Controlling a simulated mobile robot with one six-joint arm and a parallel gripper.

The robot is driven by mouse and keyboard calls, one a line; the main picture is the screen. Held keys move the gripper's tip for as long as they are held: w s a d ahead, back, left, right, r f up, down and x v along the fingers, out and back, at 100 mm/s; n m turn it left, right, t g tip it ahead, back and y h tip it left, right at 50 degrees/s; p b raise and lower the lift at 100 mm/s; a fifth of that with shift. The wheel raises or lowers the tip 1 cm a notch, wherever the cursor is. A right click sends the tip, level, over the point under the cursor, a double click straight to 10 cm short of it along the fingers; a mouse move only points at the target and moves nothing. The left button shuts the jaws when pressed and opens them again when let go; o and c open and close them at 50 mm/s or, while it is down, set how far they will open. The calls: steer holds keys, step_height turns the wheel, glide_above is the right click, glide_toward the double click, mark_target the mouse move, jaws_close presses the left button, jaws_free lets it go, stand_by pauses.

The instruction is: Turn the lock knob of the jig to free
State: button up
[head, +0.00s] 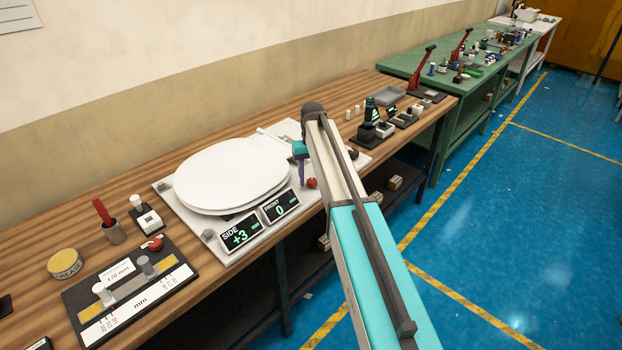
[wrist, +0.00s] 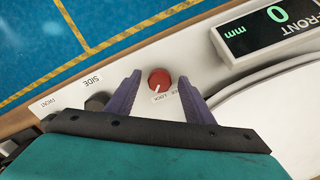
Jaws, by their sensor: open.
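The red lock knob (wrist: 160,79) sits on the light jig plate, between the two purple fingers of my gripper (wrist: 160,77) in the wrist view. The fingers are open, with a gap on both sides of the knob. The knob's white mark points to the label (wrist: 163,97) below it, where "LOCK" is readable and the rest is partly hidden. I cannot tell which word the mark is set at. In the head view the knob (head: 312,183) shows beside my gripper (head: 303,172), at the right front of the jig (head: 163,188).
A white seat and lid (head: 232,173) lie on the jig. The front display (head: 280,206) reads 0 and the side display (head: 240,236) reads +3. A dark knob (wrist: 97,101) stands by the SIDE label. Small fixtures (head: 383,128) stand farther back on the bench.

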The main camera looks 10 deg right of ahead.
steer(key=c, duration=1)
steer(key=shift+a, duration=0.2)
steer(key=shift+c, duration=0.3)
steer(key=shift+d, duration=0.1)
